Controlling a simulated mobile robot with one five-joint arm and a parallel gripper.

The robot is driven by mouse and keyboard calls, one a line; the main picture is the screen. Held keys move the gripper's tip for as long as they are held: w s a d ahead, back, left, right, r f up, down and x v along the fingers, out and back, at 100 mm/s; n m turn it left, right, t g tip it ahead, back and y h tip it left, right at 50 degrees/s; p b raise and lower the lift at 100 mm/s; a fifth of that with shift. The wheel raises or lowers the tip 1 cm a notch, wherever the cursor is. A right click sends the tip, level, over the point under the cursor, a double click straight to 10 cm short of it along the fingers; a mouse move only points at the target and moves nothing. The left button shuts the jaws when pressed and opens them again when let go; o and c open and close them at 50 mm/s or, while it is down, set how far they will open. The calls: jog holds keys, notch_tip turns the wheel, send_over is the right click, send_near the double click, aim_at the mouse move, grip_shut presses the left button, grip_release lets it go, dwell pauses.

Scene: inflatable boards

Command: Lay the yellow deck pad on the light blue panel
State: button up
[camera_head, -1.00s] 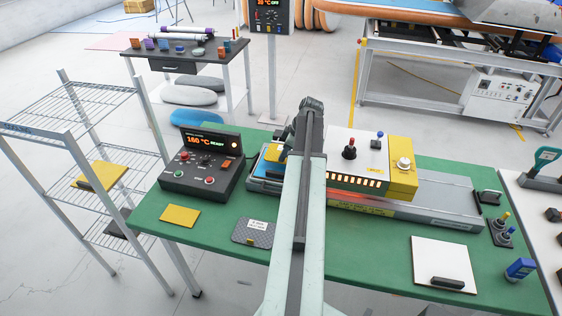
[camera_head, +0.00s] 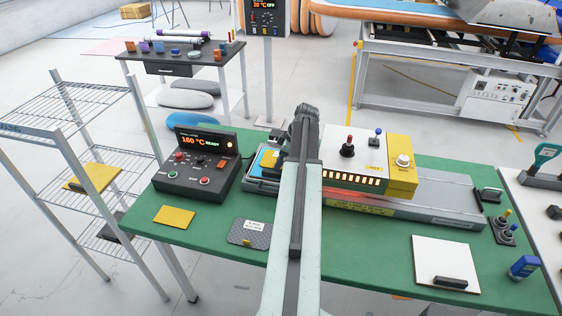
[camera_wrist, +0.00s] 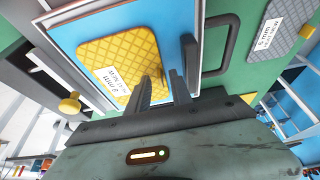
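The yellow deck pad (camera_wrist: 118,66), with a diamond pattern and a white label, lies on the light blue panel (camera_wrist: 183,15) in the wrist view. In the head view the pad (camera_head: 269,159) shows partly, just left of my arm, on the panel (camera_head: 254,171). My gripper (camera_wrist: 163,84) is over the pad's near right corner. Its two dark fingers stand apart, one either side of a small yellow tab on the pad, with a gap between them. My arm hides the gripper in the head view.
A black handle (camera_wrist: 222,45) is beside the panel. A control box (camera_head: 197,165) reads 160 °C READY. A heater unit (camera_head: 350,160) with a glowing strip stands right of my arm. A yellow piece (camera_head: 175,215) and a grey pad (camera_head: 248,232) lie on the green table (camera_head: 350,265).

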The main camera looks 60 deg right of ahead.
jog(key=p+v, duration=1.1)
jog(key=v, duration=0.1)
jog(key=shift+r, duration=0.1)
jog(key=w+a+f+m+g, duration=0.1)
jog(key=w+a, duration=0.8)
jog(key=a, duration=0.4)
jog(key=w+a+g, duration=0.1)
jog(key=w+a, duration=0.8)
jog(key=a, duration=0.4)
jog(key=w+a+m+g+h, duration=0.1)
jog(key=a+m+g, duration=0.1)
jog(key=a, duration=3.2)
jog(key=shift+w+f+m, duration=0.25)
jog(key=shift+f+m, duration=0.05)
jog(key=shift+f, duration=0.05)
jog(key=shift+f, duration=0.1)
